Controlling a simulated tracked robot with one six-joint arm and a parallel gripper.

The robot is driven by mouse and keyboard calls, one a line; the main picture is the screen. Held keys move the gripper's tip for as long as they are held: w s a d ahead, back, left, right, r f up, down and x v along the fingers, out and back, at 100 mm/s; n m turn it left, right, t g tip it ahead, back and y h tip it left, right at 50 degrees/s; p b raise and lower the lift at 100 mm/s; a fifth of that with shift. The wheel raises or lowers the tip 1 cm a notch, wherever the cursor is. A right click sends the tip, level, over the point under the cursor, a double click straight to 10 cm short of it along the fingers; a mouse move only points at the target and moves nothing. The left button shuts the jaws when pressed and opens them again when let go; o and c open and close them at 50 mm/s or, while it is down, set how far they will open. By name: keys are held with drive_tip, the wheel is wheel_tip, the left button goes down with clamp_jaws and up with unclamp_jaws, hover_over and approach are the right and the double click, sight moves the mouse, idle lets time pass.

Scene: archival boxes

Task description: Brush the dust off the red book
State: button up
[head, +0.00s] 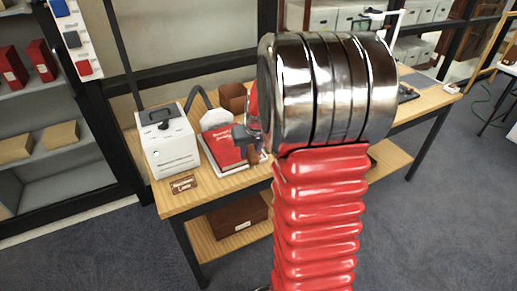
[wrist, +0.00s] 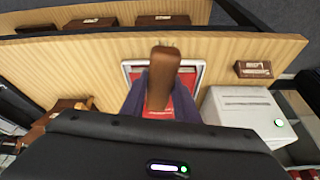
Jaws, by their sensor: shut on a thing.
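The red book (head: 226,148) lies on a white tray or support (head: 236,168) on the wooden table, with pale lettering on its cover. It also shows in the wrist view (wrist: 187,78), partly hidden behind my gripper. My gripper (head: 248,138) is over the book's right side in the head view. Its grey-blue fingers (wrist: 162,98) are shut on a brown brush handle (wrist: 165,65), whose lower end also shows in the head view (head: 253,152). The bristles are hidden, so I cannot tell whether they touch the cover.
A white box-shaped machine (head: 168,142) with a dark hose stands left of the book. A small brown label plate (head: 184,184) lies at the table's front edge. A brown cup (head: 232,97) and a white rounded piece (head: 215,119) stand behind the book. Shelves line the left.

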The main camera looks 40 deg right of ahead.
drive_tip(key=w+a+f+n, duration=0.1)
drive_tip(key=w+a+n, duration=0.1)
drive_tip(key=a, duration=1.1)
drive_tip(key=w+a+f+n+y, duration=0.1)
drive_tip(key=w+a, duration=0.3)
drive_tip(key=a, duration=1)
drive_tip(key=shift+f+n, duration=0.35)
drive_tip(key=shift+n, duration=0.35)
